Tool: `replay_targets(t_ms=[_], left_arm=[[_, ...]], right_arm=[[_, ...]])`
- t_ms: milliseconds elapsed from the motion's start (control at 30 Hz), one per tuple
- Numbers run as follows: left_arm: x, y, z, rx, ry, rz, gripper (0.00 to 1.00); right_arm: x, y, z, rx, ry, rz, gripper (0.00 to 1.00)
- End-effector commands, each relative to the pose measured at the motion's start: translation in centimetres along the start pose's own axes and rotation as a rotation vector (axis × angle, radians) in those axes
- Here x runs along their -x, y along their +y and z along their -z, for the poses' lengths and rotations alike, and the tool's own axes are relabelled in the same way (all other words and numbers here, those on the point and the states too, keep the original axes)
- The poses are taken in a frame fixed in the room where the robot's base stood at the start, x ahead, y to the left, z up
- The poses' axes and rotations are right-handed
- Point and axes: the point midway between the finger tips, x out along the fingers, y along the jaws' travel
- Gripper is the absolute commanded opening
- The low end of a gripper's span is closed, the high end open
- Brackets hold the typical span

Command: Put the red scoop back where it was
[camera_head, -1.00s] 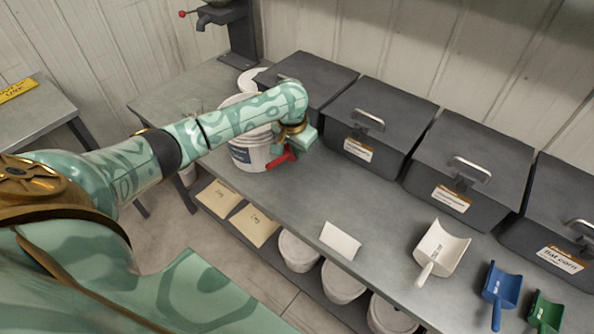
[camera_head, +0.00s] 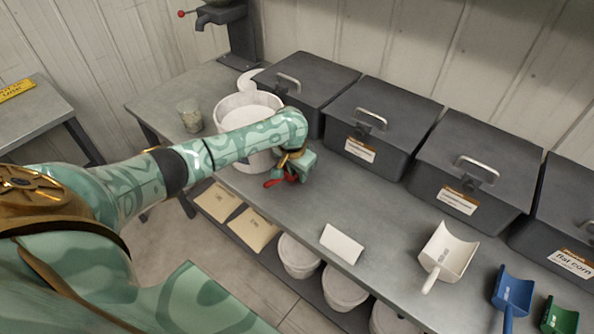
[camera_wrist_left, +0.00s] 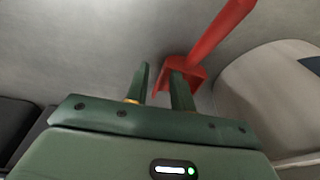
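The red scoop (camera_head: 274,183) is low over or on the table, in front of the white bucket; I cannot tell whether it rests there. In the left wrist view its handle (camera_wrist_left: 222,28) slants up to the right and its small bowl (camera_wrist_left: 200,72) lies behind the right finger. My left gripper (camera_head: 291,175) is at the scoop and partly hides it. In the wrist view its fingers (camera_wrist_left: 161,75) stand apart, with a gap between them and a thin red edge showing in the gap. My right gripper is out of view.
The white bucket (camera_head: 233,108) stands behind my left arm, with a small cup (camera_head: 190,115) at its left. Dark lidded bins (camera_head: 378,125) line the back. A white scoop (camera_head: 448,252), a blue scoop (camera_head: 513,290), a green scoop (camera_head: 560,318) and a folded card (camera_head: 341,243) are at the right.

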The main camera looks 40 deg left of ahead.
Motion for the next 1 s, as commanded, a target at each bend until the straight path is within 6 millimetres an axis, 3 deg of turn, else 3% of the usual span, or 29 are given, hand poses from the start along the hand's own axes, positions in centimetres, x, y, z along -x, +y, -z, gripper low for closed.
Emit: replay_targets(t_ms=[333,700,833,1000], left_arm=[[0.8,-0.1,0.1,-0.001,0.002,0.001,0.23],[9.2,-0.1,0.2,-0.001,0.003,0.001,0.23],[11.2,-0.1,0.2,-0.001,0.002,0.001,0.23],[12.4,0.0,0.1,0.000,0.000,0.000,0.23]], right_arm=[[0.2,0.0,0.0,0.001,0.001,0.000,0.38],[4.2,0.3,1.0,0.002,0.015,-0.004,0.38],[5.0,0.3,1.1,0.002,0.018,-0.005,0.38],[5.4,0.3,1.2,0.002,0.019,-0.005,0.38]])
